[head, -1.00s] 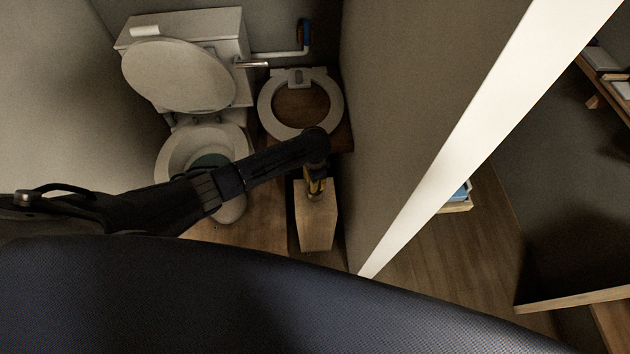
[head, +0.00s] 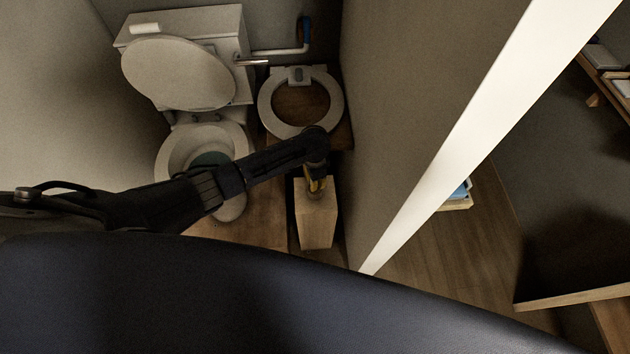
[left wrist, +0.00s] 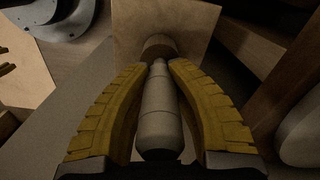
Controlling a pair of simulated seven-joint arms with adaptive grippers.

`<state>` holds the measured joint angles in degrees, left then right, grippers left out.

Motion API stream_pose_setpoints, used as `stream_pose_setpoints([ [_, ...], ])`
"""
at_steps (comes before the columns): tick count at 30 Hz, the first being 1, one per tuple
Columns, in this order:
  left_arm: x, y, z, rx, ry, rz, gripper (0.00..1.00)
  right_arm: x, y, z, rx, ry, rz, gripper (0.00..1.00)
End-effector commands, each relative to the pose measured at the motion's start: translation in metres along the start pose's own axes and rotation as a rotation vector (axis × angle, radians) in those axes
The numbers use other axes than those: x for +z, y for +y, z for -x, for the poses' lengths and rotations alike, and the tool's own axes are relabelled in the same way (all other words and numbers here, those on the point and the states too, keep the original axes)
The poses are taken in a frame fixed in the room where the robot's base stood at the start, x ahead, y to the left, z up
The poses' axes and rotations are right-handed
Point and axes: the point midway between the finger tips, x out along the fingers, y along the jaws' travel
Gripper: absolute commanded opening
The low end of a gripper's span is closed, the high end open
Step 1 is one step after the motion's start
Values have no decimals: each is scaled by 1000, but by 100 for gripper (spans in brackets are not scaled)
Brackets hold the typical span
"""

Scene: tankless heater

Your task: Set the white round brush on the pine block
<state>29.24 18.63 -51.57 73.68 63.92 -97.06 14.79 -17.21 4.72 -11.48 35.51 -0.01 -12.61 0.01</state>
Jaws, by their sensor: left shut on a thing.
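The white round brush (left wrist: 160,115) lies lengthwise between the yellow fingers of my left gripper (left wrist: 162,75) in the left wrist view. My left gripper is shut on it. The far end of the brush points at the pine block (left wrist: 190,22), with a darker round part at its tip; I cannot tell whether it touches the block. In the head view my left gripper (head: 315,184) is over the back part of the pine block (head: 316,225), and the brush is mostly hidden by the gripper. My right gripper is not in view.
A toilet (head: 205,150) with raised lid stands left of the block. A loose toilet seat (head: 268,112) lies behind the block on a brown wooden surface. A wall (head: 400,110) rises close on the right. A wooden floor panel (head: 255,225) is left of the block.

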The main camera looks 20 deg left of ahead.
Motion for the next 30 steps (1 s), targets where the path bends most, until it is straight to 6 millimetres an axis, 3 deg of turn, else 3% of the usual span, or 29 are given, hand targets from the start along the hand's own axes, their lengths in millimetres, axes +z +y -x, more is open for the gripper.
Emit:
stream_pose_setpoints([
  [10, 0, 0, -5, 0, 0, 0, 0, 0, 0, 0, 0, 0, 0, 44],
  [11, 0, 0, -5, 0, 0, 0, 20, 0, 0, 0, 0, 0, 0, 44],
  [17, 0, 0, -4, 0, 0, 0, 43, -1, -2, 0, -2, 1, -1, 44],
  [30, 0, 0, -3, 0, 1, 0, 43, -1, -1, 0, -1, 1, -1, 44],
])
